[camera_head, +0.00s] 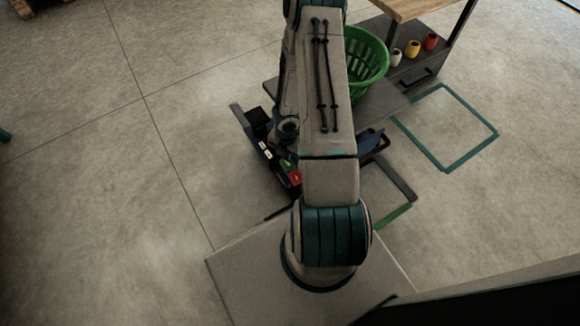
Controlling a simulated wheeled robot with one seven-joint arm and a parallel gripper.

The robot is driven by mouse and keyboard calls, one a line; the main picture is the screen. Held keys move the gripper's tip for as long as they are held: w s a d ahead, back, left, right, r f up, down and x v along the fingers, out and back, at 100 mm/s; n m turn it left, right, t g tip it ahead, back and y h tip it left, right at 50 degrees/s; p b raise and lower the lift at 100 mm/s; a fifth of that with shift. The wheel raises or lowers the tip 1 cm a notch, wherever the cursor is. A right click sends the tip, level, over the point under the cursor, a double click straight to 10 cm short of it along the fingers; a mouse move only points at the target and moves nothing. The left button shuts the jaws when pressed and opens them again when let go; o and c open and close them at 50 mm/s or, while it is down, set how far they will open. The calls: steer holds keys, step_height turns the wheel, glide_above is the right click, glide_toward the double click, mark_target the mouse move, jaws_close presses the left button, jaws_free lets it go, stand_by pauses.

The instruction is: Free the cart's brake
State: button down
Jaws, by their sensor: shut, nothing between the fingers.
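What looks like the cart is a low dark frame (240,121) on the floor, mostly hidden behind my arm. Small white pieces and a red and green piece (293,177) show along its left side, just left of my arm. I cannot tell whether the red and green piece is the brake, or how the brake is set. A grey flat surface (383,103) shows to the right of my arm, with a green slatted basket (367,62) on or beside it. My arm reaches over the cart toward the top edge, and its gripper cannot be made out.
A wood-topped bench with a dark lower shelf (400,77) stands at the upper right, holding a white, a yellow (412,49) and a red cup (430,41). A teal square outline (466,152) marks the floor to the right.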

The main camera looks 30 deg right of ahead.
mark_target(287, 163)
step_height(287, 163, up, 5)
steer(key=p, duration=0.3)
steer(key=shift+f+p, duration=0.15)
steer(key=shift+p, duration=0.2)
